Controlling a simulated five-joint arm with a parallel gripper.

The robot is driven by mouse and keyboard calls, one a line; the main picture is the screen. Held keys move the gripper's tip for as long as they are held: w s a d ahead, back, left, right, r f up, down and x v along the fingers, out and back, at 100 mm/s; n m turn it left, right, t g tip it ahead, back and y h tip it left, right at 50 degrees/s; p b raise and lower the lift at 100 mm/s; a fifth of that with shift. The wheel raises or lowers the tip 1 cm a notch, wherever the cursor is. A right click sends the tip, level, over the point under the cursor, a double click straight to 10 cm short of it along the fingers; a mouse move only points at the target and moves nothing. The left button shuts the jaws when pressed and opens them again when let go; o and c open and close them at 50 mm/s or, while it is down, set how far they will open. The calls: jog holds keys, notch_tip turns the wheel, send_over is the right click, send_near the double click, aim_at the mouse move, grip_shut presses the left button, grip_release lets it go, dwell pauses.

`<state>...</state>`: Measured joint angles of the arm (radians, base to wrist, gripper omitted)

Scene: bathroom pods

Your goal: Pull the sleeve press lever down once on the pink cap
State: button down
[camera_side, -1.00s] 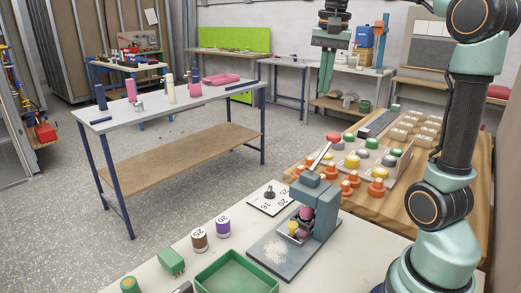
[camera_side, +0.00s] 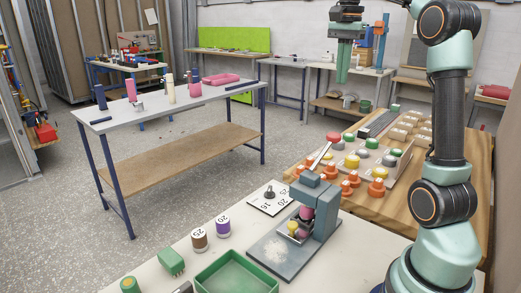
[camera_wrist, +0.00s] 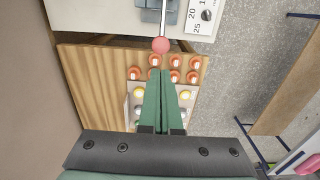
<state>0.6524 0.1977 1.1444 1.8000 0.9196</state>
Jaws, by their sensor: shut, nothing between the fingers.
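The grey-blue sleeve press (camera_side: 325,205) stands on its dark base plate (camera_side: 268,262) on the pale bench. Its lever slants up to a red ball knob (camera_side: 333,137), which also shows in the wrist view (camera_wrist: 161,45). A pink cap (camera_side: 306,213) sits under the press head, with yellow and pink pieces just below it, too small to tell apart. My gripper (camera_side: 343,79) hangs well up the side picture, above the knob and apart from it. In the wrist view my green fingers (camera_wrist: 161,75) are shut and empty, their tips just below the knob in the picture.
A dial plate (camera_side: 268,197) lies beside the press.

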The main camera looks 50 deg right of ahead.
aim_at(336, 133)
notch_tip(336, 133, down, 14)
jog(key=shift+r, duration=0.2)
dwell(0.4)
jog(key=shift+f, duration=0.1)
jog(key=shift+d+f, duration=0.35)
jog(key=f, duration=0.1)
jog(key=d+f, duration=0.1)
jog(key=f, duration=0.1)
jog(key=d+f, duration=0.1)
jog(key=shift+d+f, duration=0.15)
jog(key=shift+f, duration=0.25)
jog(key=f, duration=0.2)
jog(key=shift+d+f, duration=0.2)
jog(key=shift+f, duration=0.1)
jog(key=shift+a+f, duration=0.1)
